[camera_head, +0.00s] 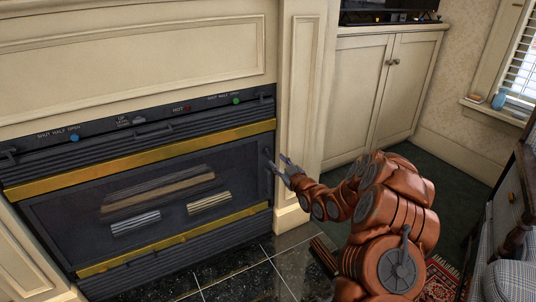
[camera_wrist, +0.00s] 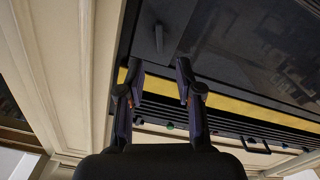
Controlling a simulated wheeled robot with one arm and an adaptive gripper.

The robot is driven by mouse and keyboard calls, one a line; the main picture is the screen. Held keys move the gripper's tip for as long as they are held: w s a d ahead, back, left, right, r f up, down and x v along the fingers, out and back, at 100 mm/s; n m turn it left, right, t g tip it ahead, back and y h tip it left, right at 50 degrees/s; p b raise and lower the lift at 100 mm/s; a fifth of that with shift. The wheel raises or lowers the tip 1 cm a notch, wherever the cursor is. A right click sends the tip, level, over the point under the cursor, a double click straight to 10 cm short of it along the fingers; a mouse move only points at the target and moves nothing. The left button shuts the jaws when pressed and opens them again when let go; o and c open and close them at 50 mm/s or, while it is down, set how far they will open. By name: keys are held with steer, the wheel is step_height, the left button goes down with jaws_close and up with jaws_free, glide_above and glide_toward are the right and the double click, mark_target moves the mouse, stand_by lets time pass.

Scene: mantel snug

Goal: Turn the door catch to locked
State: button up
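The door catch (camera_head: 268,153) is a small dark handle at the right edge of the dark fireplace door (camera_head: 60,213). In the wrist view the catch (camera_wrist: 158,38) is a short grey bar, seen beyond the gap between my fingertips. My gripper (camera_head: 284,163) is just right of the catch in the head view, with its fingers spread and pointing toward the door. In the wrist view my gripper (camera_wrist: 159,78) is open, with nothing between the fingers, and appears apart from the catch. Any lock markings are too small to read.
Above the door is a slatted panel with a blue knob (camera_head: 75,138), a red knob (camera_head: 187,107) and a green knob (camera_head: 236,100). Gold trim (camera_head: 140,161) runs under it. A cream pilaster (camera_head: 303,90) stands close right of the door. A plaid chair (camera_head: 508,280) is at lower right.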

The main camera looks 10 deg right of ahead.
mark_target(267, 152)
steer(key=shift+f+b+x, duration=0.2)
steer(key=shift+b+x, duration=0.85)
steer(key=shift+x, duration=2.9)
steer(key=shift+r, duration=0.1)
jaws_close()
steer(key=shift+a, duration=0.1)
